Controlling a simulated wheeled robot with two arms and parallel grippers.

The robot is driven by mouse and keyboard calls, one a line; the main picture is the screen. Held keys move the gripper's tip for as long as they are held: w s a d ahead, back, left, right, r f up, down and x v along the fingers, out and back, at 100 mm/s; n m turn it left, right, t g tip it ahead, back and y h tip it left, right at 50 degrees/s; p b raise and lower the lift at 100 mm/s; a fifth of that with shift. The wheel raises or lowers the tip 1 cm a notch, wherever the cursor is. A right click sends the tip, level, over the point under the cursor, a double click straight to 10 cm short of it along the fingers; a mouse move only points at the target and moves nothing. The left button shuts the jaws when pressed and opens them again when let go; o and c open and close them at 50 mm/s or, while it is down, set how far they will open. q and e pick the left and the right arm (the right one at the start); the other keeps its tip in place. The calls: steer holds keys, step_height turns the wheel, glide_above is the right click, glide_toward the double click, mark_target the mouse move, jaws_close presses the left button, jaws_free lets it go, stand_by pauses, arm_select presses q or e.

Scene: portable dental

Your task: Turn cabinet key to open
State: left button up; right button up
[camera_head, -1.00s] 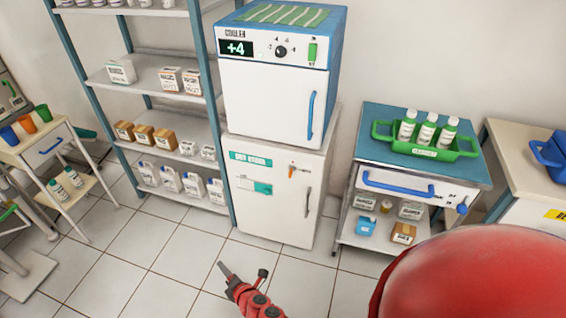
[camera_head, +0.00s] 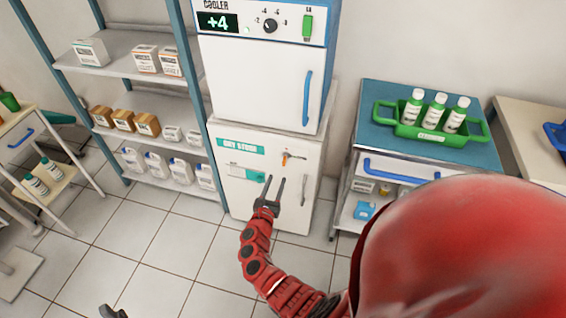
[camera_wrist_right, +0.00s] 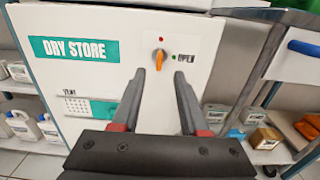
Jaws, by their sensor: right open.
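The white dry store cabinet (camera_head: 235,195) stands on the floor under the cooler. My right gripper (camera_head: 273,181) is open and empty in front of the door. In the right wrist view its fingers (camera_wrist_right: 170,78) point at the door, just below the key and apart from it. The door's grey handle (camera_head: 305,190) is right of the gripper. A small dark tip at the bottom left may be my left gripper (camera_head: 112,312).
The cooler (camera_head: 262,80) sits on top of the cabinet. A shelf rack (camera_head: 125,70) stands to the left. A trolley with a green bottle tray (camera_head: 430,132) stands to the right. The tiled floor (camera_head: 165,250) in front is clear.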

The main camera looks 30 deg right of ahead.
mark_target(283, 162)
steer(key=b+x, duration=0.2)
steer(key=x, duration=0.6)
steer(key=shift+w+d+f, duration=0.15)
steer(key=shift+w+d, duration=0.05)
steer(key=shift+w, duration=0.05)
steer(key=shift+w+d, duration=0.45)
steer(key=shift+d, duration=0.05)
jaws_close()
